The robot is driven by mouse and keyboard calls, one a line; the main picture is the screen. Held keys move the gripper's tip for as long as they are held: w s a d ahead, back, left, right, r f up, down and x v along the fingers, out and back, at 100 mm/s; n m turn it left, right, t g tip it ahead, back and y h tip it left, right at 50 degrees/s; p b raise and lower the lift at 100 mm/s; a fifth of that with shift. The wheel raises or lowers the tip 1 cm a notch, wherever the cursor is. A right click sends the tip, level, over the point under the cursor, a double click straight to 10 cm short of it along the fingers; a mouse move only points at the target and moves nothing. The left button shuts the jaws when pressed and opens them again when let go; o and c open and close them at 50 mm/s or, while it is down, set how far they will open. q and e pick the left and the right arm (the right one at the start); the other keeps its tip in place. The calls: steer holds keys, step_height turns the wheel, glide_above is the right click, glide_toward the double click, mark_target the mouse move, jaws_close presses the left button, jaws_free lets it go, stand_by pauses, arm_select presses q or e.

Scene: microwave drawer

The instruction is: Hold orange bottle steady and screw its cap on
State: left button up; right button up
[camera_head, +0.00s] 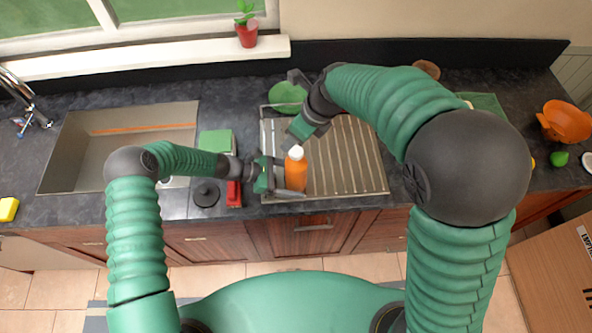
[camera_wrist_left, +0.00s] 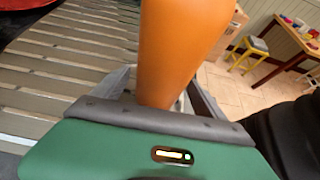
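The orange bottle (camera_head: 295,175) stands upright near the front left of the ribbed metal drainboard. A white cap (camera_head: 296,152) shows at its top; I cannot tell whether it is seated or just resting there. My left gripper (camera_head: 284,176) comes from the left with its fingers on either side of the bottle's lower body. The left wrist view shows the bottle (camera_wrist_left: 170,50) between both fingers, seemingly gripped. My right gripper (camera_head: 294,141) points down from above, just over the cap. Its fingertips are small and partly hidden, so its opening is unclear.
The drainboard (camera_head: 350,160) is clear to the right of the bottle. A sink (camera_head: 75,150) lies at left. A green sponge-like block (camera_head: 216,141), a red item (camera_head: 234,192) and a dark round lid (camera_head: 206,194) sit near my left gripper. A green round thing (camera_head: 287,96) lies behind.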

steer(key=shift+a, duration=0.1)
arm_select(q)
steer(key=v, duration=1.2)
steer(key=shift+f, duration=0.1)
